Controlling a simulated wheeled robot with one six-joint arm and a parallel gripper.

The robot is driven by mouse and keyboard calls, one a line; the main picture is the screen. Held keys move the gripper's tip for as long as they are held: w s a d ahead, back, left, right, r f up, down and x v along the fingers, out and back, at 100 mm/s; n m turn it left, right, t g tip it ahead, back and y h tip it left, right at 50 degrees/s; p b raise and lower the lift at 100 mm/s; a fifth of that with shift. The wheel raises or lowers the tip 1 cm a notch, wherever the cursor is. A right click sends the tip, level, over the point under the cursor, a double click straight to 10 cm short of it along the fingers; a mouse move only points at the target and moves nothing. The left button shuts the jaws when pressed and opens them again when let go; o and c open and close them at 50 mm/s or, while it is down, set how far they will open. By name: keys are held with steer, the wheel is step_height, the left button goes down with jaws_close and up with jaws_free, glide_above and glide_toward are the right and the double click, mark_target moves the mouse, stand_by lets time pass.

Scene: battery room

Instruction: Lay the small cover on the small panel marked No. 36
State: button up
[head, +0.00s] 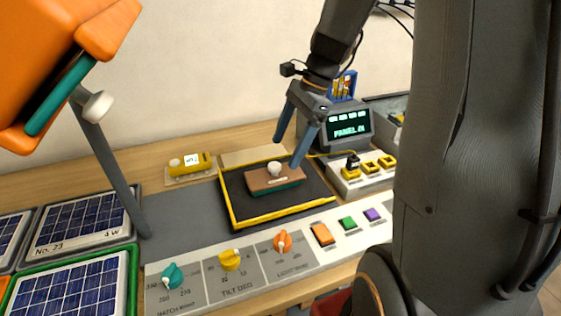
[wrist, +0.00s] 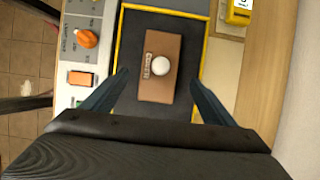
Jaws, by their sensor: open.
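The small cover (head: 274,181) looks like a brown block with a white round knob on top and a teal lower edge. It lies flat on the black, yellow-edged tray (head: 228,203), and it also shows in the wrist view (wrist: 153,88). My gripper (head: 286,153) is open above the cover, one finger to each side in the wrist view; I cannot tell whether either touches it. The label No. 36 is not readable on any panel in view.
A green-framed panel (head: 70,290) lies at the lower left, its label out of view. A large orange lamp-like body (head: 60,60) on a grey post overhangs the left. A knob console (head: 235,275) runs along the front; a screen (head: 349,128) stands behind. A yellow device (head: 190,164) sits behind the tray.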

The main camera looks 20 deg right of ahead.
steer(key=v, duration=0.5)
steer(key=s+a+f+n+h, duration=0.2)
steer(key=s+f+n, duration=0.3)
steer(key=n, duration=0.4)
steer(key=s+a+f+n+t+h, duration=0.1)
steer(key=s+a+f+n, duration=0.3)
steer(key=n, duration=0.5)
steer(key=shift+s+f+h+b, duration=0.4)
steer(key=shift+s+f+h, duration=0.35)
steer(key=shift+s, duration=0.5)
